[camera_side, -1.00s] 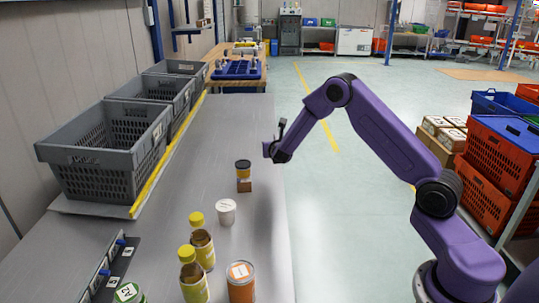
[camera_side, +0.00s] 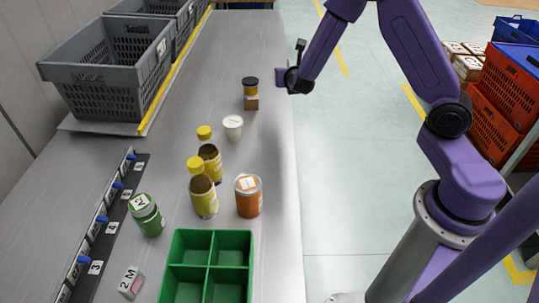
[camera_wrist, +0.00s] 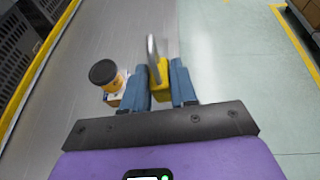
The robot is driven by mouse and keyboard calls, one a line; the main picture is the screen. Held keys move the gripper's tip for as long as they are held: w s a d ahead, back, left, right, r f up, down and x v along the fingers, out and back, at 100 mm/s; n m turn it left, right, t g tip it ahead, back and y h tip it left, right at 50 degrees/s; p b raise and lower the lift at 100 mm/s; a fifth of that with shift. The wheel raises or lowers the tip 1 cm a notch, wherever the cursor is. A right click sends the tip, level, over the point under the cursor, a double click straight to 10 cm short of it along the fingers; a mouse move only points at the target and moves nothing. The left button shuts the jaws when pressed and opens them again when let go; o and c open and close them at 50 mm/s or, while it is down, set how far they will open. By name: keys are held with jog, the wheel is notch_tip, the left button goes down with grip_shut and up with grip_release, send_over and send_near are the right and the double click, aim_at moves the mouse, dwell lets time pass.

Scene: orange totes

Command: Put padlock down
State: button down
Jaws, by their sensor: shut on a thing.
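The padlock (camera_wrist: 158,76), with a yellow body and a grey shackle, is between the blue fingers of my gripper (camera_wrist: 158,88) in the wrist view. The gripper is shut on it, and the shackle points away from the palm. In the side view my gripper (camera_side: 283,78) is at the right edge of the grey table (camera_side: 170,150), beside a dark-lidded jar (camera_side: 250,87). I cannot make out the padlock in the side view. The wrist view shows the table on the left and the pale floor on the right; I cannot tell the padlock's height.
The jar and a small brown box (camera_side: 251,103) are close left of my gripper. Nearer are a white cup (camera_side: 233,127), yellow-capped bottles (camera_side: 203,195), an orange can (camera_side: 248,196), a green jar (camera_side: 146,215) and a green divided tray (camera_side: 208,232). Grey crates (camera_side: 105,80) line the left.

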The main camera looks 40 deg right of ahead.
jog(key=s+a+n+y, duration=0.1)
jog(key=s+a, duration=0.4)
jog(key=a, duration=0.4)
jog(key=s+a+n+t+y, duration=0.1)
jog(key=s+a, duration=0.3)
jog(key=s, duration=0.7)
jog(key=s+a+n+t+y, duration=0.1)
jog(key=s+a, duration=0.4)
jog(key=s, duration=0.6)
send_over(269, 170)
jog(key=shift+s+f, duration=0.15)
jog(key=shift+f, duration=5.95)
jog(key=shift+f, duration=0.15)
jog(key=c, duration=0.9)
grip_release()
